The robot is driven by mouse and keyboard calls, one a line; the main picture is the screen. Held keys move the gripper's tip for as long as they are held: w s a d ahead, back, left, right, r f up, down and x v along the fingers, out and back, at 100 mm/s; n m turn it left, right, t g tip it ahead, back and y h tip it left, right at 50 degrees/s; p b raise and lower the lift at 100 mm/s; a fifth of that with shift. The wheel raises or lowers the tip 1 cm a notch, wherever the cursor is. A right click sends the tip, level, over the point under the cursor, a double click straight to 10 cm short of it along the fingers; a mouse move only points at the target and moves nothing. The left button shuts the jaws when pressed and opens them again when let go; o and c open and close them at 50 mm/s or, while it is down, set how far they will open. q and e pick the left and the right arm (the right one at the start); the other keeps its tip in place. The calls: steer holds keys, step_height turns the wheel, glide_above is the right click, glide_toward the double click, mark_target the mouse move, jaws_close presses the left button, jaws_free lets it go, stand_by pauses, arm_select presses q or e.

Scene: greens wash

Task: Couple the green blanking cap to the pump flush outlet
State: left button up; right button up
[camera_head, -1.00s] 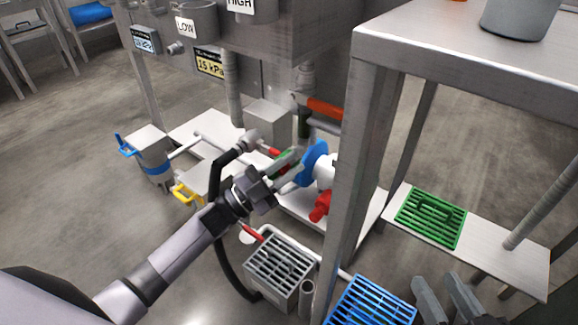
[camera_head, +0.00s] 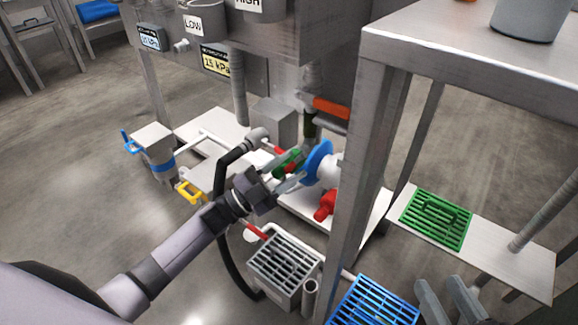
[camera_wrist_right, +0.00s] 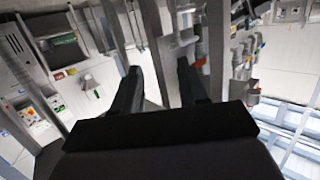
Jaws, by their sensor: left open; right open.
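A small green part (camera_head: 286,160), which looks like the blanking cap, shows at the fingers of my left gripper (camera_head: 298,168), beside a red piece. My left gripper is open, with its fingers pointing at a blue disc (camera_head: 318,162) on a white fitting (camera_head: 331,172). I cannot tell whether the green part touches the fingers or the disc, or which fitting is the flush outlet. My right gripper (camera_head: 449,294) is open and empty at the bottom right; its two dark fingers (camera_wrist_right: 160,88) also show spread apart in the right wrist view.
A steel table leg (camera_head: 352,190) stands just right of the blue disc. A red valve (camera_head: 325,205) hangs below it. A grey grated box (camera_head: 284,262) and a blue grate (camera_head: 372,303) are in front. A green grate (camera_head: 436,218) lies on the right shelf. A black hose (camera_head: 233,262) curves under my left arm.

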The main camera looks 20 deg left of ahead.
mark_target(286, 170)
arm_select(q)
steer(key=p+v, duration=0.1)
steer(key=v, duration=0.4)
steer(key=shift+s+a+f, duration=0.1)
steer(key=shift+a+f, duration=0.05)
steer(key=shift+a, duration=0.05)
steer(key=shift+s+a+f, duration=0.25)
steer(key=shift+s+a, duration=0.15)
arm_select(e)
steer(key=shift+w+a+f+m, duration=0.2)
steer(key=shift+a+f+m, duration=0.05)
steer(key=shift+a+m, duration=0.1)
